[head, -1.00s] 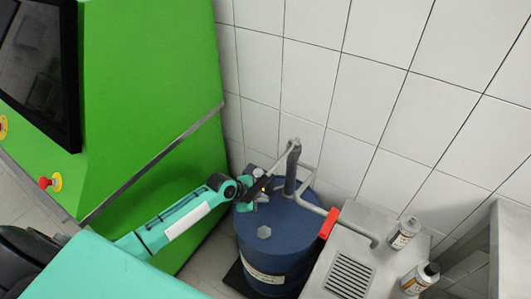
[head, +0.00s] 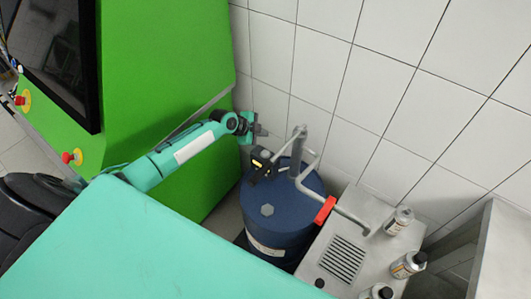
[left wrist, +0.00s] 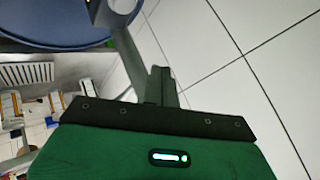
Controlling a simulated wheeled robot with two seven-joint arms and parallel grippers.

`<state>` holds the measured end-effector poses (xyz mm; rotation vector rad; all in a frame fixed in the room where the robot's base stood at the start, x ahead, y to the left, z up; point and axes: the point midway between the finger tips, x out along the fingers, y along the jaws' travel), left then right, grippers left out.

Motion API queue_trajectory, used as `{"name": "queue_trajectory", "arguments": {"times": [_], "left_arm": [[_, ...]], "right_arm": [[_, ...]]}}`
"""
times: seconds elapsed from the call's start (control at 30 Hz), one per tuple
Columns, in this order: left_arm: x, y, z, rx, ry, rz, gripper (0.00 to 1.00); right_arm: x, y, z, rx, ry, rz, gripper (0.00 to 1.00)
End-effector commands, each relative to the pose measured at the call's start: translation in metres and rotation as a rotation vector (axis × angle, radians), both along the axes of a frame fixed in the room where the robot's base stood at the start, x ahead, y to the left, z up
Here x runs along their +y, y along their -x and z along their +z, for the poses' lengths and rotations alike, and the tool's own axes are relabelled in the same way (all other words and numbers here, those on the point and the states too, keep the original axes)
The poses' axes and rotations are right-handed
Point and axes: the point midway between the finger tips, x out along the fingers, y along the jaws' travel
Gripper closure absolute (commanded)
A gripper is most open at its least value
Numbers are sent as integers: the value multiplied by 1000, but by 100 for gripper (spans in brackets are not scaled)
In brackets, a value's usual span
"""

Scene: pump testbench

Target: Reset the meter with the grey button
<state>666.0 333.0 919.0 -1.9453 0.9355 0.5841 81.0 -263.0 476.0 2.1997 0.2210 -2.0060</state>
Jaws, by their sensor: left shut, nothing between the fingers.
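A blue drum (head: 290,205) carries a grey hand pump (head: 299,150) with a bent outlet pipe. A small black device (head: 262,166) with a yellow mark, which looks like the meter, sits at the left of the pump. I cannot make out its grey button. My left gripper (head: 262,130) is shut and empty, above the meter and left of the pump head, apart from the meter in the picture. In the left wrist view its shut fingers (left wrist: 161,86) show, with the blue drum (left wrist: 55,28) at the top left. The right gripper is not in view.
A green cabinet (head: 165,75) with a dark screen and red buttons (head: 73,158) stands at the left. A grey bench (head: 375,240) with a grate (head: 343,259) and several bottles (head: 398,220) is at the right. A tiled wall (head: 370,80) closes off the back.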

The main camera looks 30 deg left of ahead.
Motion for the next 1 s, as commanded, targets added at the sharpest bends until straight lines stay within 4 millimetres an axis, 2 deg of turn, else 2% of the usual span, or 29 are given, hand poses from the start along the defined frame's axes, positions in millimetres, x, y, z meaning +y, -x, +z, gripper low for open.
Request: {"name": "queue_trajectory", "arguments": {"times": [0.27,0.47,0.6,0.77,1.0], "left_arm": [[0,1,-31,2,1,1,100],[0,1,-61,2,1,2,100],[0,0,-77,0,-1,1,100],[0,0,-85,0,0,0,100],[0,0,-84,0,0,0,100]], "right_arm": [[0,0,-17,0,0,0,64],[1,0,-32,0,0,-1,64],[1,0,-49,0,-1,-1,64],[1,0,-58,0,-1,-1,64],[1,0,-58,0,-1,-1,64]]}}
